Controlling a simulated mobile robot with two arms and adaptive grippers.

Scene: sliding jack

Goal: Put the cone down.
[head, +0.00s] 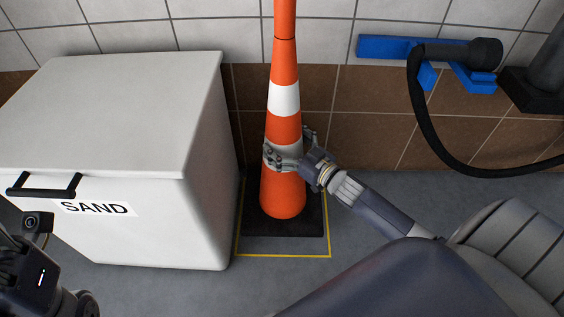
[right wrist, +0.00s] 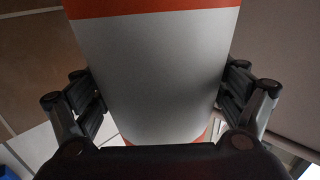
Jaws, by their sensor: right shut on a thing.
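The orange and white cone (head: 284,196) stands upright in the head view, its black base (head: 300,225) over the yellow-outlined area of the floor. I cannot tell whether the base touches the floor. My right gripper (head: 283,157) is shut around the cone at a white band. In the right wrist view the cone's white band (right wrist: 150,70) fills the middle, with the fingers of my right gripper (right wrist: 160,100) on both sides. My left gripper (head: 40,222) shows only in part at the lower left, away from the cone; its fingers are hard to make out.
A white sand box (head: 150,225) with a black handle stands close on the left of the cone. The yellow floor outline (head: 285,256) surrounds the base. A tiled wall is behind. A blue wall holder (head: 385,46) with a black hose (head: 425,120) is at the upper right.

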